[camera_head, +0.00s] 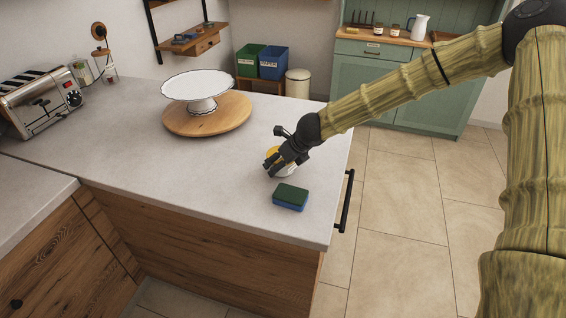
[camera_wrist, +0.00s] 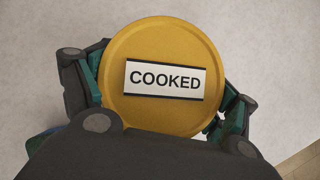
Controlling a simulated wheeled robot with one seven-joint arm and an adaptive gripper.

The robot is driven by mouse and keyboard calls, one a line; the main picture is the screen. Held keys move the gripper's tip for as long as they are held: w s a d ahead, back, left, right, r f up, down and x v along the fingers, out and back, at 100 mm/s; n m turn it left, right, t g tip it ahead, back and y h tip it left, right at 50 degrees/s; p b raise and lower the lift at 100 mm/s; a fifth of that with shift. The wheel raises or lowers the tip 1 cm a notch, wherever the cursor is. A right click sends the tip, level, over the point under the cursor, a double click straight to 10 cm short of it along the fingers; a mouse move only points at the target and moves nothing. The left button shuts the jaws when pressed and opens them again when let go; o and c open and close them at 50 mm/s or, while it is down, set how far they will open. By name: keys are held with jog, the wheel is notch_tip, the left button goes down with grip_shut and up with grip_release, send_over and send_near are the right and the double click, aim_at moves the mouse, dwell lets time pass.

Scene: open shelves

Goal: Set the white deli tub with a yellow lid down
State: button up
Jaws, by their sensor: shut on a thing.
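The deli tub (camera_head: 271,153) is at the right part of the grey counter, mostly hidden by my gripper in the head view. Its round yellow lid (camera_wrist: 160,110) fills the middle of the wrist view and carries a white label reading "COOKED". My gripper (camera_head: 280,163) is shut on the tub, with a finger on each side of the lid in the wrist view. The tub is at or just above the counter top; I cannot tell whether its base touches.
A green and blue sponge (camera_head: 290,197) lies just in front of the tub. A white cake stand (camera_head: 203,104) on a round wooden board (camera_head: 180,125) stands behind to the left. A toaster (camera_head: 42,99) is at far left. The counter's right edge is close.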

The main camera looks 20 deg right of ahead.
jog(key=shift+f, duration=0.35)
jog(key=shift+s, duration=0.1)
jog(key=shift+f, duration=0.1)
jog(key=o, duration=1)
jog(key=shift+o, duration=0.3)
jog(key=shift+r, duration=0.2)
